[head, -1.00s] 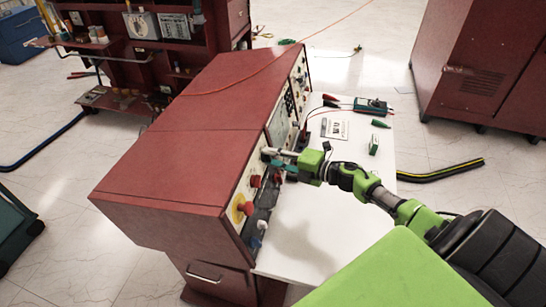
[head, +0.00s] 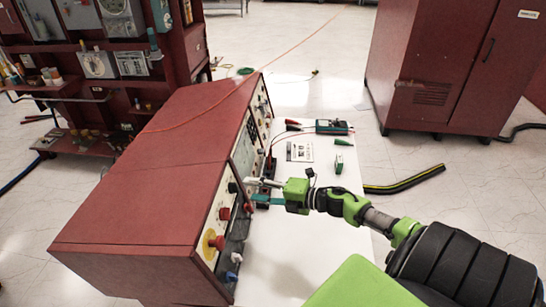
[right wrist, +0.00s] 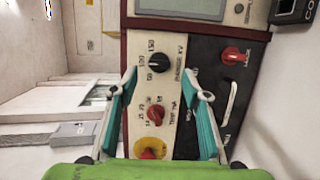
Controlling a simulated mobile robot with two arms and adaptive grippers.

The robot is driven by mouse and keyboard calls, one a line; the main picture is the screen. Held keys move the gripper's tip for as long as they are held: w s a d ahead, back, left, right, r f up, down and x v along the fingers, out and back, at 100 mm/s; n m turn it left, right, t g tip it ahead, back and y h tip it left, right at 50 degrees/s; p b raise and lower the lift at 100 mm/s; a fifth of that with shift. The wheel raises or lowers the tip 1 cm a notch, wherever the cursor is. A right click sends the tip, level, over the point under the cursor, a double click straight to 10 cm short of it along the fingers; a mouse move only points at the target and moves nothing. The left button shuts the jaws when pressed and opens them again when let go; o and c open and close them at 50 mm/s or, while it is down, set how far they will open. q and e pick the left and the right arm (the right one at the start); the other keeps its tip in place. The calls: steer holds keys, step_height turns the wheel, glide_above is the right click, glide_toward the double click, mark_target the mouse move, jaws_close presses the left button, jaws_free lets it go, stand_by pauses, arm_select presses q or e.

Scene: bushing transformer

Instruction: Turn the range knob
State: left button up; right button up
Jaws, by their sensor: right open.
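The range knob (right wrist: 160,62) is a black round knob on the cream panel in the right wrist view, beside lettering that reads RANGE KV. It also shows as a small black knob in the head view (head: 232,187). My right gripper (right wrist: 161,78) is open, with one teal finger on each side of the knob's column in the right wrist view. The fingertips appear just below the knob in that picture; contact cannot be told. In the head view my right gripper (head: 262,190) is in front of the panel. My left gripper is out of view.
A red trip knob (right wrist: 155,113) and a red emergency button on yellow (right wrist: 150,148) sit below. A red knob (right wrist: 232,56) and a pale handle (right wrist: 230,100) are at right. The white worktop (head: 282,262) holds a meter (head: 332,127).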

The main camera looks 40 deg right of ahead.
steer(key=v, duration=0.6)
steer(key=shift+s, duration=0.2)
steer(key=shift+d, duration=0.15)
